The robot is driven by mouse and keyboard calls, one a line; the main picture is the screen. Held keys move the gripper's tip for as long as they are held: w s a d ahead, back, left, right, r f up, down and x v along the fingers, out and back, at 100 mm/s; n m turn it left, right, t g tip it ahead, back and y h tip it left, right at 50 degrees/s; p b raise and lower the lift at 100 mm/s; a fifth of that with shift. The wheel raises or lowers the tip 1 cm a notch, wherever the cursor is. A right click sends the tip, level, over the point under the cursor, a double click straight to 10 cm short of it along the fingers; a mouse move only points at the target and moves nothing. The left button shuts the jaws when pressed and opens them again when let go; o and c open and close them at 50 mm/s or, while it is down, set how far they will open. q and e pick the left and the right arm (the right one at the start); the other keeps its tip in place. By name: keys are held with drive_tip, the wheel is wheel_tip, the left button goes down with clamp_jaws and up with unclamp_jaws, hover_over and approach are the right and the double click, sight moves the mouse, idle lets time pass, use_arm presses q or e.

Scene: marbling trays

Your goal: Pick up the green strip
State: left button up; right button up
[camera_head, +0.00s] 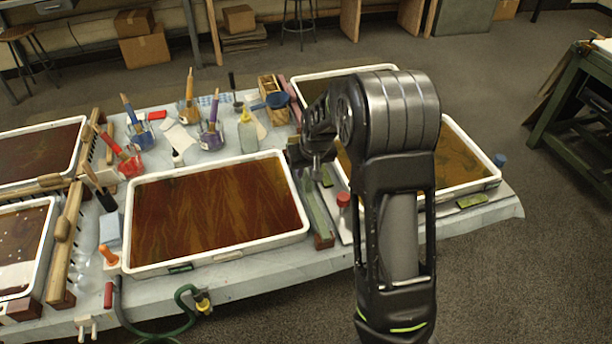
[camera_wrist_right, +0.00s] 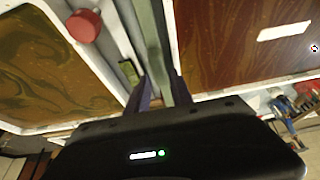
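The long green strip (camera_head: 318,208) lies between the middle tray and the right tray, running front to back, with a brown end at the front. In the right wrist view the strip (camera_wrist_right: 152,45) runs down between the two fingers of my right gripper (camera_wrist_right: 161,88). In the head view my right gripper (camera_head: 310,165) is over the far part of the strip and partly hidden by my arm. Its fingers flank the strip closely; whether they grip it cannot be made out. My left gripper is not in view.
The middle tray (camera_head: 226,258) stands left of the strip, and the right tray (camera_head: 470,190) is partly behind my arm. A red-capped jar (camera_head: 344,200) and a small green block (camera_head: 326,176) sit close on the right. Bottles and brush pots crowd the back left.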

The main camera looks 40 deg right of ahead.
sight(305, 180)
drive_tip(key=shift+s+a+r, duration=0.1)
drive_tip(key=shift+x, duration=1.4)
drive_tip(key=shift+p+x, duration=0.35)
drive_tip(key=shift+x, duration=2.25)
drive_tip(key=shift+r, duration=0.1)
clamp_jaws()
